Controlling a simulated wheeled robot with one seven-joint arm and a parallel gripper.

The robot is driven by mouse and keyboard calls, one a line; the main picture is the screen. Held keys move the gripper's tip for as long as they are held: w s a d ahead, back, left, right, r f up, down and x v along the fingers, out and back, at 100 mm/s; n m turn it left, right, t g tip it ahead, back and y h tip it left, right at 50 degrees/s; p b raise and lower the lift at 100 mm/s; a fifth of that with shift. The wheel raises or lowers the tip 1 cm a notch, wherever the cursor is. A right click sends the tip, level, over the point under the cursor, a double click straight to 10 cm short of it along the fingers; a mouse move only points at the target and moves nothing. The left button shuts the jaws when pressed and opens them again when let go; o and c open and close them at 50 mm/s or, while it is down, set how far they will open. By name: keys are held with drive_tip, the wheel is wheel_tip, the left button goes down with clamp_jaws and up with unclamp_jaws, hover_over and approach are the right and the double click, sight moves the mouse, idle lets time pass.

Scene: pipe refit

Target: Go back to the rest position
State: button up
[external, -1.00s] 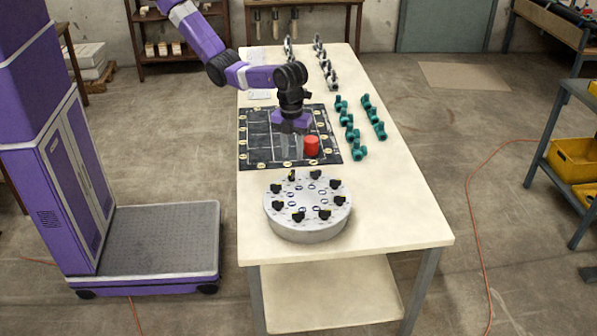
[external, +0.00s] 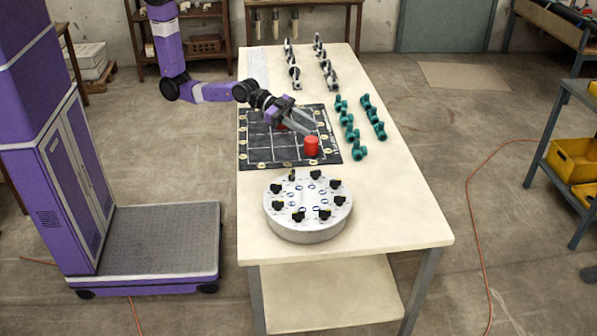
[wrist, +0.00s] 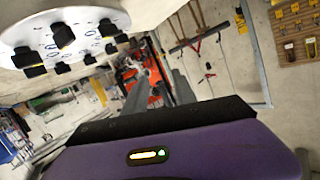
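My gripper (external: 313,126) is tilted above the black gridded mat (external: 262,158), its fingers pointing right and slightly down. The fingers look apart, with nothing seen between them. In the wrist view my gripper (wrist: 157,75) also shows two grey fingers with a gap. A red cylinder (external: 311,146) stands on the mat's right part, just below the fingers in the picture and apart from them. A small red patch shows beneath the gripper, partly hidden, so I cannot tell what it is.
A round grey stand (external: 308,228) with black fittings is at the table's near end; it shows in the wrist view (wrist: 88,14). Several teal fittings (external: 358,150) stand right of the mat, grey fittings (external: 294,73) behind. The white table's (external: 400,215) right side is clear.

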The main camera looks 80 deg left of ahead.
drive_tip(key=s+a+r+n+t+y+b, duration=0.1)
drive_tip(key=s+a+n+t+y, duration=0.15)
drive_tip(key=s+a, duration=0.5)
drive_tip(key=s+a+r+n+t+y+b, duration=0.1)
drive_tip(key=s+a+n, duration=0.25)
drive_tip(key=a, duration=0.65)
drive_tip(key=s+a+r+n+t+y, duration=0.1)
drive_tip(key=s+a+n+t, duration=0.1)
drive_tip(key=s+a, duration=0.55)
drive_tip(key=s+a+f+n+g+y+b, duration=0.2)
drive_tip(key=s+a+y, duration=0.2)
drive_tip(key=s+a, duration=0.5)
drive_tip(key=shift+s+a+f+y, duration=0.15)
drive_tip(key=shift+s+a+y, duration=0.25)
drive_tip(key=shift+s, duration=0.8)
drive_tip(key=shift+g, duration=0.25)
